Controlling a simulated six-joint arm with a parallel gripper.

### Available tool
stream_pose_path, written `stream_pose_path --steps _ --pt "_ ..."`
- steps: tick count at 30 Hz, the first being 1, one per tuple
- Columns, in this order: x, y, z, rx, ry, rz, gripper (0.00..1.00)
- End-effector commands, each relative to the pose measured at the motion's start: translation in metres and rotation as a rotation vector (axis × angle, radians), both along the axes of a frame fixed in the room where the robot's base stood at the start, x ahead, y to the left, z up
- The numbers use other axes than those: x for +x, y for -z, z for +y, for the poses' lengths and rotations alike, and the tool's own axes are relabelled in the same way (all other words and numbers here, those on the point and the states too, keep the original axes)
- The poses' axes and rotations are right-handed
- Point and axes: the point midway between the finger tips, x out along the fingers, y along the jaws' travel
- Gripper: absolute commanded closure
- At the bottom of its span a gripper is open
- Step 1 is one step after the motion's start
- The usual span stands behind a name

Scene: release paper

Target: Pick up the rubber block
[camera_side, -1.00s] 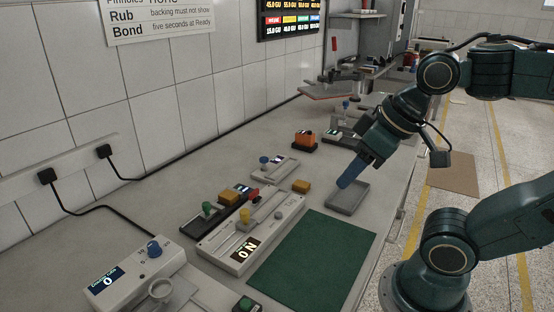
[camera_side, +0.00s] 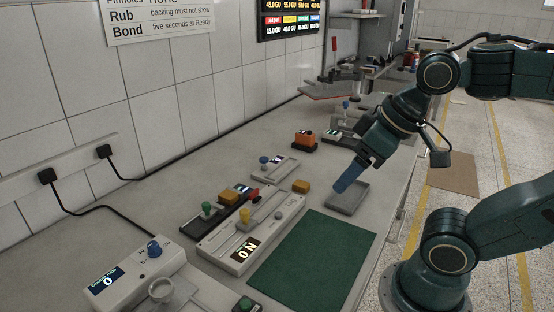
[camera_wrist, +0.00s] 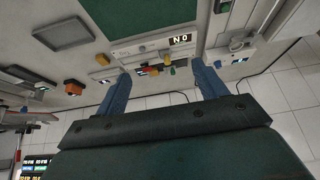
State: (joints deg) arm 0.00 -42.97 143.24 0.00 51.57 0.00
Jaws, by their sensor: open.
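A small orange-yellow block (camera_side: 301,186), which looks like the rubber block, lies at the far end of the long grey device with the ON sign. It also seems to show in the wrist view (camera_wrist: 103,59). The side view shows the fingers overlapping.
A green mat (camera_side: 312,262) lies flat in front. The long grey device (camera_side: 230,255) has coloured knobs. An orange block on a black base (camera_side: 305,140) stands further back. A grey control box (camera_side: 135,275) with a blue knob is at the lower left.

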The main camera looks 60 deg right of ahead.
Motion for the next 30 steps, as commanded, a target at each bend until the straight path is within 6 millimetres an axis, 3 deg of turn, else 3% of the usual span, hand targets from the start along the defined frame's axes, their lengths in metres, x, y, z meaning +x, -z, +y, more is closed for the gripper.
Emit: stream_pose_path --steps 8,14,21,30 --pt "0.006 -0.004 -0.001 -0.012 -0.021 0.008 0.29" --pt "0.027 -0.016 -0.002 -0.057 -0.101 0.040 0.29" --pt "0.073 -0.033 -0.007 -0.138 -0.266 0.099 0.29" --pt "0.137 -0.042 -0.015 -0.228 -0.495 0.175 0.29"
